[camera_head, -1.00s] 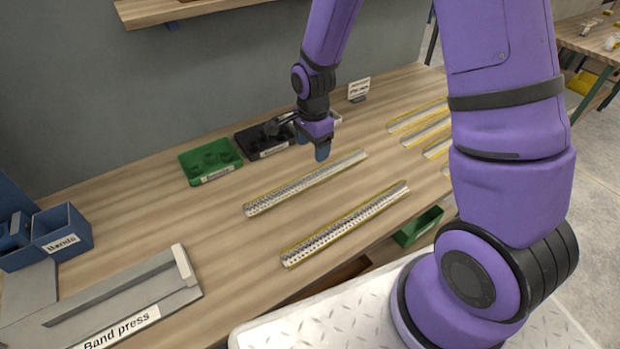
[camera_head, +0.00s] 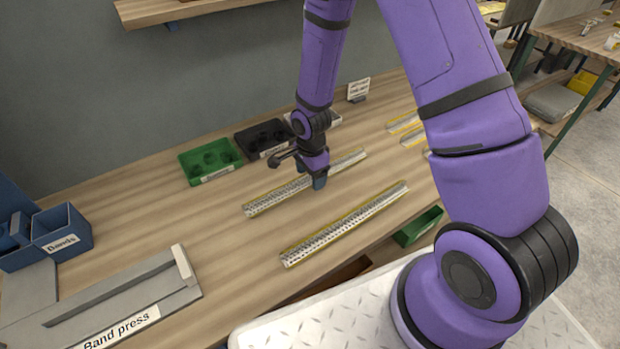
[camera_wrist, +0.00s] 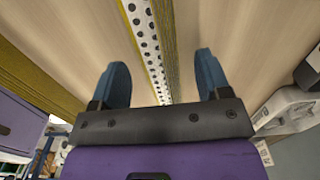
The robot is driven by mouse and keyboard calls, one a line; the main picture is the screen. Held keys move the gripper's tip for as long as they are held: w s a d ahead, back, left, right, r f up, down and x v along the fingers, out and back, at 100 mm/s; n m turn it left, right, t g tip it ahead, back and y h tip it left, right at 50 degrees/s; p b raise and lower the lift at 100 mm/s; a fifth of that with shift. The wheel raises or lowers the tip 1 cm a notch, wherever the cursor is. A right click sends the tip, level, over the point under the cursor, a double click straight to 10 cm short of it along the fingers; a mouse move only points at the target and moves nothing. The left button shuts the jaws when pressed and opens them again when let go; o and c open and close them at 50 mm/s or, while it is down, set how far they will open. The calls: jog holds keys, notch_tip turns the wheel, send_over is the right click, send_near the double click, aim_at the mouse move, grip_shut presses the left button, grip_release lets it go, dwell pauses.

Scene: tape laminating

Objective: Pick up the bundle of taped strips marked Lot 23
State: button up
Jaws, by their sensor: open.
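Two long white strip bundles with dark dots and yellow edges lie on the wooden bench, a back one (camera_head: 270,203) and a front one (camera_head: 345,226). No lot number is readable on either. My gripper (camera_head: 320,184) is at the middle to right part of the back bundle and hides a piece of it. In the wrist view a dotted strip bundle (camera_wrist: 146,30) runs between the two blue fingers of my gripper (camera_wrist: 161,62). The fingers are apart, with a gap on each side of the bundle.
Green (camera_head: 208,160) and black (camera_head: 262,138) trays stand behind the back bundle. More yellow-edged strips (camera_head: 404,123) lie at the right, partly behind my arm. The band press (camera_head: 120,300) and a blue bin (camera_head: 62,230) are at the left.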

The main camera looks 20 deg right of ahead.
jog(key=shift+f, duration=0.4)
jog(key=c, duration=1.2)
